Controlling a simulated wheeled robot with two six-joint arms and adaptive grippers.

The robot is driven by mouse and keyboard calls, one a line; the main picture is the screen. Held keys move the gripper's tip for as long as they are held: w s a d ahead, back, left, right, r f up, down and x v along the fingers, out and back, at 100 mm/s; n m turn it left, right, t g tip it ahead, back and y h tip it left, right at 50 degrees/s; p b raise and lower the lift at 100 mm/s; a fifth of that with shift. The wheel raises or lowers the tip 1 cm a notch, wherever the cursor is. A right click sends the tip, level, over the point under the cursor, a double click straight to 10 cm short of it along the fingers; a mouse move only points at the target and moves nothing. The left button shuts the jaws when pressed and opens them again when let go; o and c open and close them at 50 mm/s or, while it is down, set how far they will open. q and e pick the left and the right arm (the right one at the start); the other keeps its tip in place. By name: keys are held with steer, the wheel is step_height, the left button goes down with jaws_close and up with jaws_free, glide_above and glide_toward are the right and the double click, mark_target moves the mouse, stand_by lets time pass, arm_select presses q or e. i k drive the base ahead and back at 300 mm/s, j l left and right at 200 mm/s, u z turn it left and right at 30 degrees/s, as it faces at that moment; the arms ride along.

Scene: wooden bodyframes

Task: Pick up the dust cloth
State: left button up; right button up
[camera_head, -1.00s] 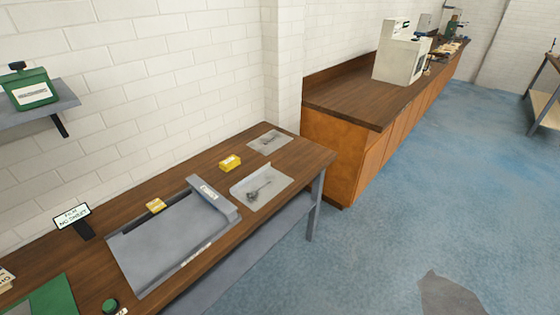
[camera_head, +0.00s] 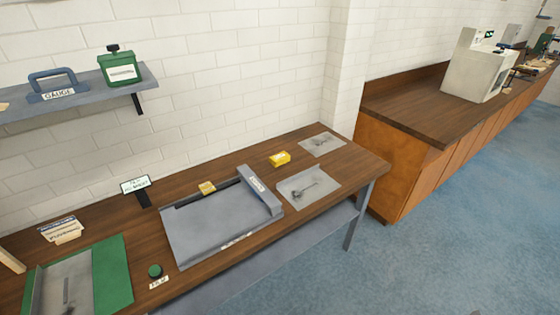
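I cannot make out anything that is surely the dust cloth. Two small yellow items lie on the wooden bench (camera_head: 335,175): a yellow block-like one (camera_head: 280,158) at the back right, and a flatter yellow one (camera_head: 207,188) at the back edge of a grey plate-like device (camera_head: 215,225). Two pale grey sheets or trays, a nearer one (camera_head: 322,195) and a farther one (camera_head: 333,147), each bear a small dark tool. Neither of my grippers is in view.
A wall shelf (camera_head: 85,97) holds a green canister (camera_head: 120,69) and a gauge (camera_head: 52,84). Blue floor (camera_head: 430,260) is open at right.

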mark_target(278, 159)
steer(key=i+l+u, duration=0.1)
steer(key=l, duration=0.4)
steer(key=i+l+u, duration=0.1)
steer(key=l, duration=0.4)
steer(key=i+l+u, duration=0.1)
steer(key=i+l, duration=0.15)
steer(key=l, duration=0.3)
steer(key=i+l+u, duration=0.1)
steer(key=l, duration=0.4)
steer(key=l+u, duration=0.1)
steer(key=l, duration=0.45)
steer(key=i, duration=0.05)
